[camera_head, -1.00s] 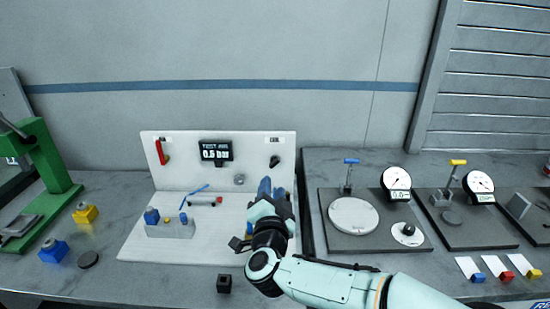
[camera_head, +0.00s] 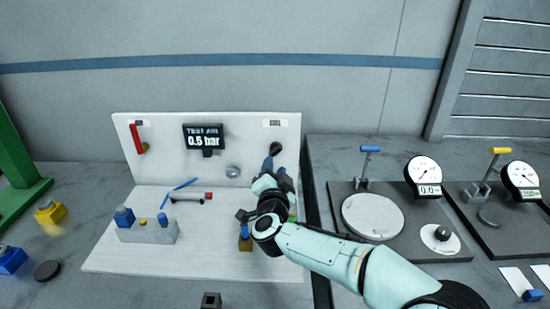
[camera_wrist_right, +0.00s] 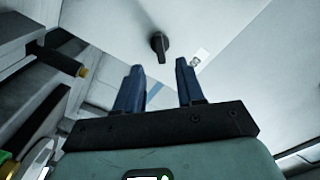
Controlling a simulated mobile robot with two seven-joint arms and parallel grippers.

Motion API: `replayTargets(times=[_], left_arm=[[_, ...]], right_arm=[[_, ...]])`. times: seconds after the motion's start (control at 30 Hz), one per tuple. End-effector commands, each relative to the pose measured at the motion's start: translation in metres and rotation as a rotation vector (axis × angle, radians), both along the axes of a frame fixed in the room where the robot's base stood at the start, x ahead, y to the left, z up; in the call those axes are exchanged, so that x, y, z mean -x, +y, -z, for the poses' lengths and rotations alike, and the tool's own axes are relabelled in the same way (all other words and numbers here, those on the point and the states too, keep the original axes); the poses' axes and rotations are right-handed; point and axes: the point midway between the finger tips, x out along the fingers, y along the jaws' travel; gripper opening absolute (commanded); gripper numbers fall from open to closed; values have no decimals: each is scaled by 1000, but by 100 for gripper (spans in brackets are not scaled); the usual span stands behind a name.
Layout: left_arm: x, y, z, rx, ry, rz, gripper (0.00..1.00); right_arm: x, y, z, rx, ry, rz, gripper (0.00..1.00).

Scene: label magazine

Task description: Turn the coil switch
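The coil switch is a small black knob (camera_head: 276,149) on the right of the white upright panel, under a small label. In the right wrist view the black knob (camera_wrist_right: 159,44) sits ahead of and between my fingertips, a little apart from them. My right gripper (camera_head: 268,165) is just below the knob in the head view. In the wrist view its two blue fingers (camera_wrist_right: 160,70) are apart with nothing between them. My left gripper is not in view.
The white panel (camera_head: 160,165) also carries a red lever (camera_head: 136,140) and a display (camera_head: 205,137) reading 0.5 bar. A grey block with blue parts (camera_head: 147,231) stands on the white base. Gauge stations (camera_head: 420,240) are to the right; a green press (camera_head: 18,170) is at left.

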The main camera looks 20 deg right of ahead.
Motion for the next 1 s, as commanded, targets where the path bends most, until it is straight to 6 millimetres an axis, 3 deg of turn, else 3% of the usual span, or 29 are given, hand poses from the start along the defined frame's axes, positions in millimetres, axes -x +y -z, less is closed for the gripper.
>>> replayTargets(times=[0.1, 0.3, 0.77, 0.9, 1.0], left_arm=[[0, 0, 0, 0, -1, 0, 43], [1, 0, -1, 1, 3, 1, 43], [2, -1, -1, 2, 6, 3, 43], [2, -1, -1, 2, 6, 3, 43], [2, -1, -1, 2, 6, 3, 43]], right_arm=[[-22, -11, 1, 0, -1, 4, 38], [-46, -23, 0, 0, 1, 2, 38], [-55, -27, 0, 1, 0, 0, 38], [-55, -27, 0, 0, 0, 0, 0], [-55, -27, 0, 0, 0, 0, 0]])
